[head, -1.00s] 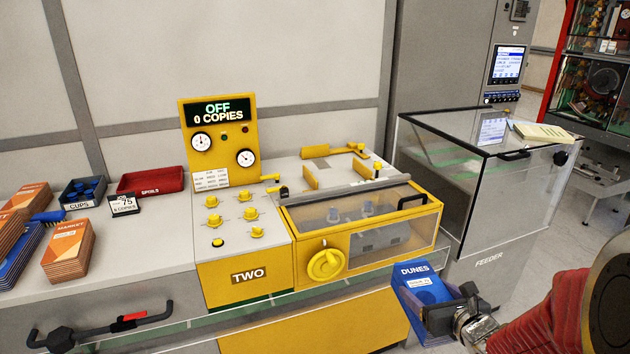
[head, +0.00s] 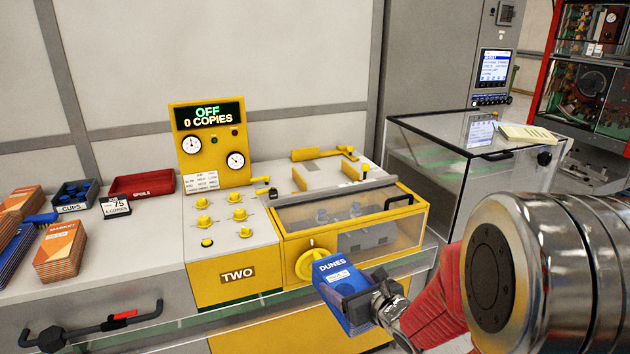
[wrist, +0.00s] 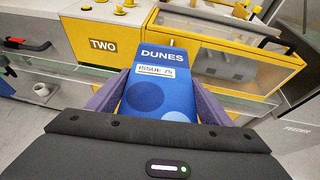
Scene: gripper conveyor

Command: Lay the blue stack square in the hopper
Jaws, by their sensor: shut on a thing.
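My gripper (head: 372,304) is shut on the blue stack (head: 341,283), a block of booklets marked DUNES. It holds the stack in the air in front of the yellow machine marked TWO. In the wrist view the blue stack (wrist: 160,88) sits between both fingers, its DUNES end pointing away, with an ISSUE 75 label on top. In the head view the stack partly covers the machine's yellow knob (head: 312,264). The hopper is not labelled; a flat bay with yellow guides (head: 318,174) lies on the machine's top, behind the clear cover (head: 350,222), and looks empty.
Orange stacks (head: 60,250) stand on the left counter near a CUPS bin (head: 76,195) and a red SPOILS tray (head: 142,186). A glass-topped feeder case (head: 450,150) stands to the right. A black handle (head: 90,325) juts from the counter front.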

